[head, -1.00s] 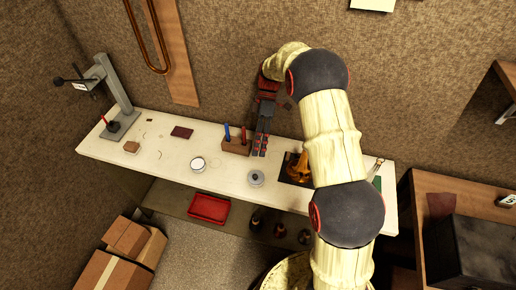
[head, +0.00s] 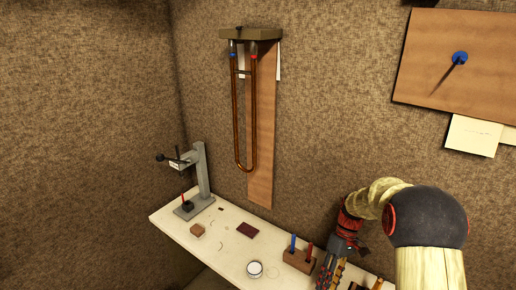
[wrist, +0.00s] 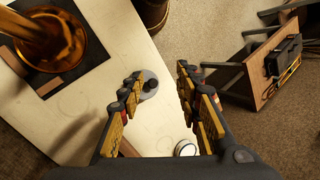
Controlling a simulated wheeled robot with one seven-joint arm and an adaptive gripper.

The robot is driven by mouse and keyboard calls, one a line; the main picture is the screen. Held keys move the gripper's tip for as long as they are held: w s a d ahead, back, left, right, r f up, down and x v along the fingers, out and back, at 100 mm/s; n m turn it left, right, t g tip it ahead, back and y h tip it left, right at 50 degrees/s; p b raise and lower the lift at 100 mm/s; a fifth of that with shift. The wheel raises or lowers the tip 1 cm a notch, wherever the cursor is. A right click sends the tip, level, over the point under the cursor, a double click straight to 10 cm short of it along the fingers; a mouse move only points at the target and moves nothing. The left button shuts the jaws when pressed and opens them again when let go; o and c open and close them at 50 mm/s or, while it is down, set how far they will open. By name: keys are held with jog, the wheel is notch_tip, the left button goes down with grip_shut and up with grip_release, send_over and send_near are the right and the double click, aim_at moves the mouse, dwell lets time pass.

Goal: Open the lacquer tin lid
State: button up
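A small round grey tin with a dark knob on its lid (wrist: 148,87) stands on the cream bench in the wrist view, its lid seated. It lies beyond the left fingertip, which partly overlaps it in the picture; I cannot tell whether they touch. The grey tin is out of the head view now. My gripper (wrist: 160,84) is open, with nothing between its yellow-padded fingers. In the head view my gripper (head: 332,272) hangs over the bench, beside the wooden tool block. A white-topped round container (head: 254,269) stands left of that block and also shows in the wrist view (wrist: 185,148).
The wooden block (head: 299,261) holds upright blue and red tools near my gripper. A brass part (wrist: 45,40) stands on a dark mat at upper left in the wrist view. A grey stand (head: 199,180) is at the bench's left end. The bench edge runs close by the grey tin.

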jog(key=s+a+r+m+t+h+b, duration=0.1)
jog(key=s+r+t+b, duration=0.4)
jog(key=s, duration=0.6)
jog(key=s+a+r+m+t+h+b, duration=0.2)
jog(key=s+a+r+m+t+b, duration=0.1)
jog(key=s+r, duration=0.5)
jog(key=s+m+t+b, duration=0.1)
jog(key=s+t+b, duration=0.1)
jog(key=s, duration=0.1)
jog(key=shift+r+m+t, duration=0.3)
jog(key=shift+r+m, duration=0.05)
jog(key=shift+m, duration=0.05)
